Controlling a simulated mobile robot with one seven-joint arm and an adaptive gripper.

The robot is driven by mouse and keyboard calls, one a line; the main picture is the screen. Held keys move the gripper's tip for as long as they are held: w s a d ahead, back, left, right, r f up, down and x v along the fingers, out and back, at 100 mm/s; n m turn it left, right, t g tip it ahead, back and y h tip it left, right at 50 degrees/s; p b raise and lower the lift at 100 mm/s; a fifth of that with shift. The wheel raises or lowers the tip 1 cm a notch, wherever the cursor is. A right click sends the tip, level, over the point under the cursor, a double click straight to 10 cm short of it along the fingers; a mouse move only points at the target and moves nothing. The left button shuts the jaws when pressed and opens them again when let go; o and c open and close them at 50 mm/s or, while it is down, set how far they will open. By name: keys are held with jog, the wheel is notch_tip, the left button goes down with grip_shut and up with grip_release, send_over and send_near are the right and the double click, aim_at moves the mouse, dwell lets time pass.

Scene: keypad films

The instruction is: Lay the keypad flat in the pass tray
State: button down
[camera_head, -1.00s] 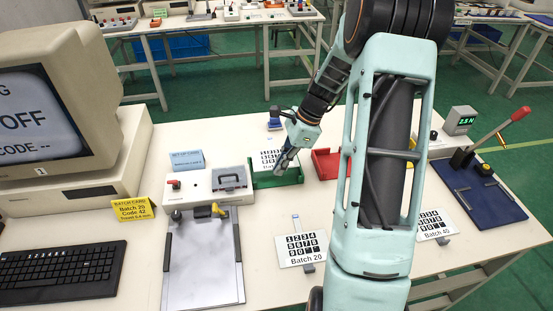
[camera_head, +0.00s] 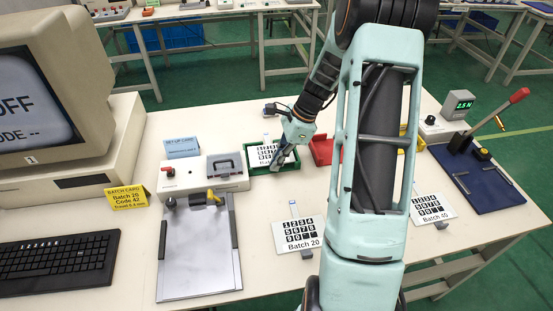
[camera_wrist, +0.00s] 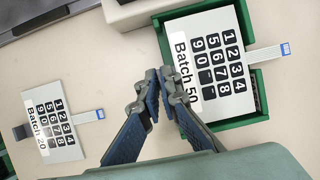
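The Batch 50 keypad (camera_head: 265,153), a white plate with black keys, lies in the green tray (camera_head: 288,168). In the wrist view this keypad (camera_wrist: 212,70) looks about level inside the tray (camera_wrist: 262,100), its ribbon tail reaching over one wall. My gripper (camera_head: 276,168) is at the tray's front right part. In the wrist view my gripper (camera_wrist: 155,92) has its fingertips together with nothing visible between them, beside the keypad's labelled edge. Whether they touch the keypad or tray wall is unclear. The Batch 20 keypad (camera_head: 299,235) and Batch 40 keypad (camera_head: 430,208) lie on the table.
A red tray (camera_head: 322,150) stands right of the green one, partly behind my arm. A fixture with a metal plate (camera_head: 198,250), a monitor (camera_head: 60,80) and a keyboard (camera_head: 58,262) occupy the left. A lever press (camera_head: 475,160) stands at right.

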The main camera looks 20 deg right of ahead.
jog(key=shift+f, duration=0.5)
jog(key=shift+f, duration=0.4)
jog(key=c, duration=2.6)
grip_release()
jog(key=o, duration=0.5)
jog(key=shift+r, duration=0.1)
jog(key=v, duration=1.2)
